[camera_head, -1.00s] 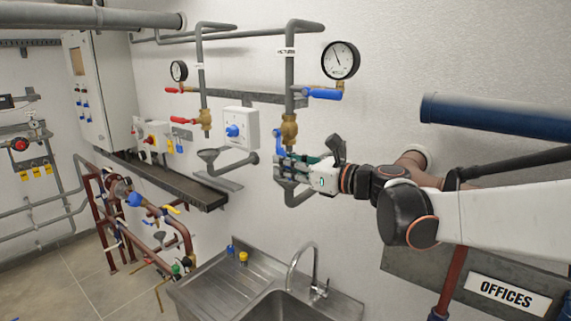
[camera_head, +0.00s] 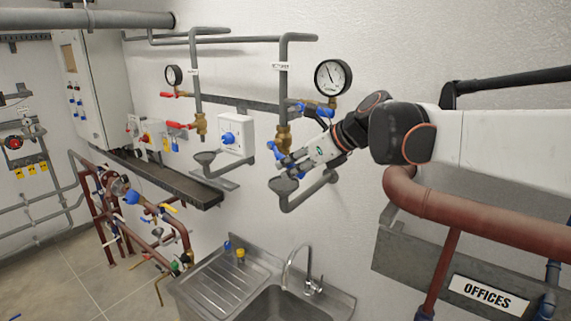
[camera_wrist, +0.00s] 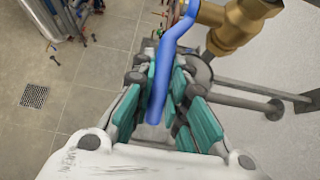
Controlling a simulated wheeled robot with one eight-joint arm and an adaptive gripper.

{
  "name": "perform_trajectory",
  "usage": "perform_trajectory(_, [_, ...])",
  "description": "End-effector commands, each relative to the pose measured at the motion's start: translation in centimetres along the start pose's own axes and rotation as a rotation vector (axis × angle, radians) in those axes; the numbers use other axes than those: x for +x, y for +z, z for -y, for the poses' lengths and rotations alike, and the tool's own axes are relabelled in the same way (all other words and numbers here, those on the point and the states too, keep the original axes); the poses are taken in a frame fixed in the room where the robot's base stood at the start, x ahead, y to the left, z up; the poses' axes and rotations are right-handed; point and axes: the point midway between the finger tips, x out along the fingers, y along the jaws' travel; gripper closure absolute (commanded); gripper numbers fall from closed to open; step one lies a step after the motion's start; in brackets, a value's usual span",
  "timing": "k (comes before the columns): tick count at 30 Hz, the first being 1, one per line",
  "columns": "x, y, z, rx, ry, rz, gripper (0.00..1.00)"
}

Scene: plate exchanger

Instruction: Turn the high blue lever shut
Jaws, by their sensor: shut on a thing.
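A blue lever (camera_head: 273,150) hangs down beside a brass valve (camera_head: 284,138) on the grey pipe at the right. In the wrist view the same lever (camera_wrist: 163,80) runs down between my green-padded fingers from the brass valve (camera_wrist: 238,22). My gripper (camera_head: 287,162) is shut on this lever, and it also shows in the wrist view (camera_wrist: 158,105). The gripper reaches down and left from the upper right. The fingertips' exact contact is hard to see.
A grey drain funnel (camera_head: 284,186) sits just below my gripper. A white box with a blue knob (camera_head: 236,135) and red levers (camera_head: 176,125) are to the left. A steel sink (camera_head: 270,300) stands below. A red-brown pipe (camera_head: 470,222) runs at the right.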

Motion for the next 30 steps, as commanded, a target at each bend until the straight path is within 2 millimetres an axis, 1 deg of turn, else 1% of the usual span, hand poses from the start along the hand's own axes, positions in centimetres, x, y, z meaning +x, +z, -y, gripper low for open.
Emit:
perform_trajectory(15, [-0.15,0.22,0.03,0.001,0.0,-0.022,1.0])
perform_trajectory(16, [-0.15,0.22,0.03,0.001,0.0,-0.022,0.84])
perform_trajectory(17, [-0.15,0.22,0.03,0.001,0.0,-0.021,0.77])
perform_trajectory(18, [-0.15,0.22,0.03,0.001,0.0,-0.022,0.68])
perform_trajectory(19, [-0.14,0.21,0.03,0.001,0.0,-0.022,0.66])
perform_trajectory(30, [-0.4,0.16,0.02,0.001,0.0,-0.022,0.66])
